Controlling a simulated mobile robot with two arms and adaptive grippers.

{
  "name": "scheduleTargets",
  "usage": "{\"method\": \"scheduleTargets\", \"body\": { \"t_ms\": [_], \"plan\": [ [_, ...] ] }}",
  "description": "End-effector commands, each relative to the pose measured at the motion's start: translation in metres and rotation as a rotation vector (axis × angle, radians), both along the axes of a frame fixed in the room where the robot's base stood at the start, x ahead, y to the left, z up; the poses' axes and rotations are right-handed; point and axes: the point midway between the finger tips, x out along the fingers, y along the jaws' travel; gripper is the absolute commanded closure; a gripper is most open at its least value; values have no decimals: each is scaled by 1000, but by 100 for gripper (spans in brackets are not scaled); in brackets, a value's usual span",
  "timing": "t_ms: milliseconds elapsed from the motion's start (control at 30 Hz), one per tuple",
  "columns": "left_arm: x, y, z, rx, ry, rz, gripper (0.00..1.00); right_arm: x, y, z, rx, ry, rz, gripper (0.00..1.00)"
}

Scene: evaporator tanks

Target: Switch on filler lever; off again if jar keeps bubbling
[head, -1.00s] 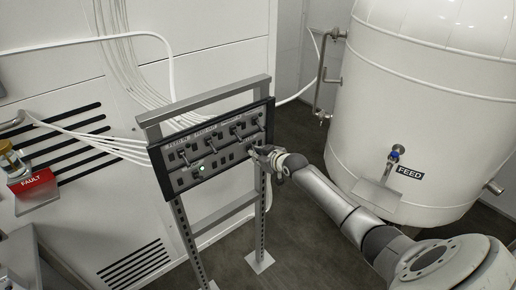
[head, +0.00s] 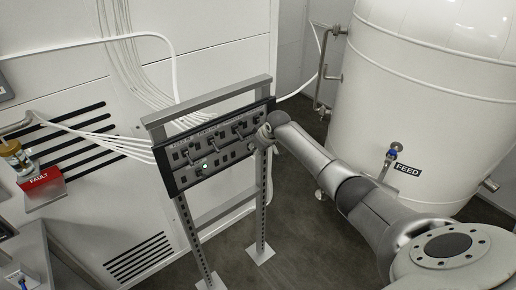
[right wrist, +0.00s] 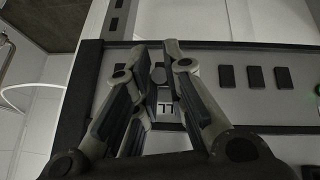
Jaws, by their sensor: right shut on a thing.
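A white label with upside-down letters shows between the fingers, partly covered. My left gripper is not in view.
A large white tank (head: 425,100) with a FEED tag (head: 407,169) and a blue-handled tap (head: 392,153) stands right of my arm. White cables run behind the panel. Floor shows around the stand.

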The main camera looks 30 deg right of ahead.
Motion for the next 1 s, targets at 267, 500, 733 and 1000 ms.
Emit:
{"method": "scheduleTargets", "body": {
  "t_ms": [267, 500, 733, 1000],
  "plan": [
    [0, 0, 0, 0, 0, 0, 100, 0, 0, 1, -1, 1, -1, 100],
    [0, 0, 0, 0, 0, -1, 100, 0, 0, 1, -1, 0, -1, 67],
    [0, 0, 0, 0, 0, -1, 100, 0, 0, 0, 0, 1, 0, 66],
    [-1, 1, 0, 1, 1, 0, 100, -4, 0, 7, 0, -1, 1, 66]
  ]
}}
